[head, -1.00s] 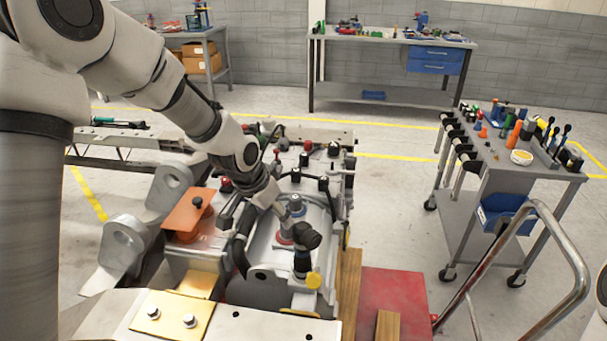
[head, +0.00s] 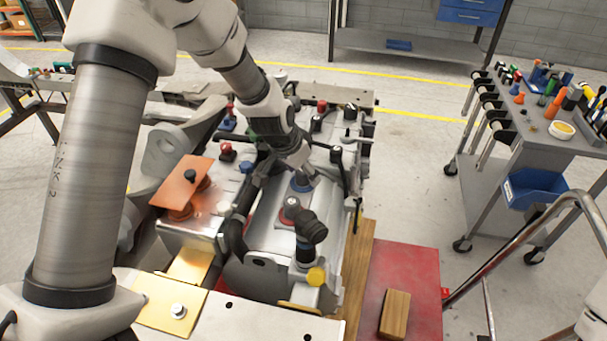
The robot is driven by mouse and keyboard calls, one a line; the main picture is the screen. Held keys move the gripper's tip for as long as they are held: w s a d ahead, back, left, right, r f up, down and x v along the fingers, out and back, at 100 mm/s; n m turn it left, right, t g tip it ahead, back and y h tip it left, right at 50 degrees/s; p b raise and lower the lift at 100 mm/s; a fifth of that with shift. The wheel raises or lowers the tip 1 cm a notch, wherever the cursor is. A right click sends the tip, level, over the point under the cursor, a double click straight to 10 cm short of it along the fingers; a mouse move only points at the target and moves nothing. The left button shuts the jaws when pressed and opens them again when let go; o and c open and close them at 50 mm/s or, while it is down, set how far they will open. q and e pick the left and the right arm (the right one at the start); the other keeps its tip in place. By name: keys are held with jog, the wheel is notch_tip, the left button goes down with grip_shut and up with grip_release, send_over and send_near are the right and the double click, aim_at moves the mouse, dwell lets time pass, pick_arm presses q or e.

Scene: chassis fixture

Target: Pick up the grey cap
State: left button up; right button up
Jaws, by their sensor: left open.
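A small grey cap (head: 291,202) with a red ring at its base sits on the silver housing (head: 268,235), just behind a black elbow fitting (head: 311,228). A blue ring (head: 301,185) lies farther back on the same housing; what sits on it is largely covered by my left gripper (head: 306,176). My left gripper reaches down from the upper left with its tips at the blue ring, behind the red-ringed cap. It is open; I cannot tell whether it touches anything there. My right gripper is out of view.
Black and red knobs crowd the back of the housing. An orange plate (head: 181,185) stands to the left and a yellow cap (head: 316,276) in front. A wooden block (head: 395,314) lies on the red surface (head: 408,265). A tool cart (head: 535,140) stands right.

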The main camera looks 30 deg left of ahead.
pick_arm(q)
jog(key=shift+s+r, duration=0.15)
jog(key=shift+r, duration=0.05)
jog(key=shift+s+r, duration=0.1)
jog(key=shift+s, duration=0.05)
jog(key=c, duration=0.8)
jog(key=shift+c, duration=0.3)
